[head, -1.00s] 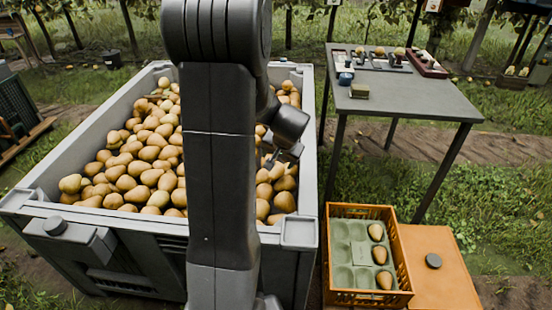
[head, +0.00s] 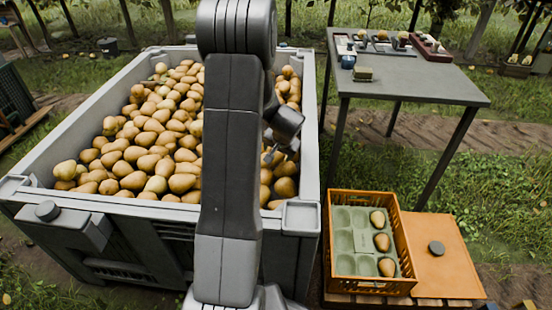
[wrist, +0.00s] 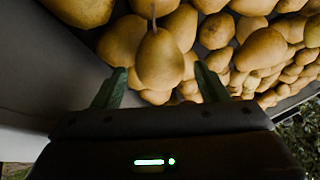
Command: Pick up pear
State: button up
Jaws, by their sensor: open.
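Many brown-yellow pears (head: 150,150) are heaped in a large grey bin (head: 120,205). My gripper (wrist: 160,80) is open over the pears near the bin's right side. In the wrist view its two green fingers stand apart, and one pear (wrist: 160,60) with its stem up shows between and just beyond the tips. I cannot tell whether a finger touches it. In the head view my arm hides part of the heap, and the gripper (head: 272,155) is small and partly hidden.
An orange crate (head: 405,245) with a green moulded tray (head: 343,242) stands right of the bin; three pears (head: 382,243) lie in the tray's right column. A grey table (head: 430,85) with small items stands behind it. The bin wall (wrist: 45,65) is close on the left in the wrist view.

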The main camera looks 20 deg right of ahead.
jog(key=x, duration=0.3)
jog(key=shift+c, duration=0.2)
jog(key=shift+r, duration=0.1)
jog(key=c, duration=0.8)
